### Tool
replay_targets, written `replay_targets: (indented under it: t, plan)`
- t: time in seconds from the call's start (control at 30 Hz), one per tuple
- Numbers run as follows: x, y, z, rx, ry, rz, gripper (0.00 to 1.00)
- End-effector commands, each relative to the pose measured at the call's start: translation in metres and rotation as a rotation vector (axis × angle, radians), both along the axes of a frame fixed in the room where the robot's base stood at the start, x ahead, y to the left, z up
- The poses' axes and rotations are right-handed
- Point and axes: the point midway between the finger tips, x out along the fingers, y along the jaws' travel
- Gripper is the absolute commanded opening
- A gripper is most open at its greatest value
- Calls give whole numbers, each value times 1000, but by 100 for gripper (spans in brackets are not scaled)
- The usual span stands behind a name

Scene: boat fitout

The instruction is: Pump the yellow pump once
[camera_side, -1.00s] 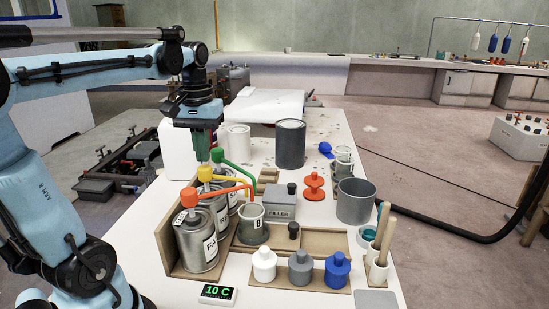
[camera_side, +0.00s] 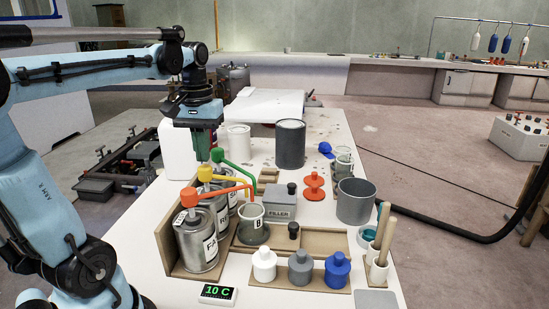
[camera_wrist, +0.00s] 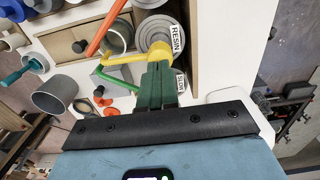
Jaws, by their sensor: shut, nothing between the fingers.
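The yellow pump (camera_side: 205,173) sits on a can in the row of cans at the left of the bench, between the orange pump (camera_side: 189,197) and the green pump (camera_side: 218,155). Its spout reaches right toward a cup marked B (camera_side: 252,226). My gripper (camera_side: 203,158) is shut and empty, pointing down, with its green fingertips at or just above the yellow pump's head. I cannot tell whether they touch. In the wrist view, the shut fingers (camera_wrist: 159,68) hide part of the pump head, and the yellow spout (camera_wrist: 121,57) shows beside them.
The front can is marked FA (camera_side: 202,247). A grey FILLER box (camera_side: 280,204), red-orange knobbed piece (camera_side: 314,187), grey pot (camera_side: 356,202) and dark tin (camera_side: 290,145) stand to the right. White, grey and blue bottles line the front, near a 10 C display (camera_side: 217,293).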

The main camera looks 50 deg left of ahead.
Motion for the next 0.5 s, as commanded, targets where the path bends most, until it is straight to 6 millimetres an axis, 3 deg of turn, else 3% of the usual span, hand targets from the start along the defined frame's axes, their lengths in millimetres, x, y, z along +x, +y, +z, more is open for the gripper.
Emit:
replay_targets:
  t: [0.5]
  plan:
    - [0,0,-15,0,0,0,0]
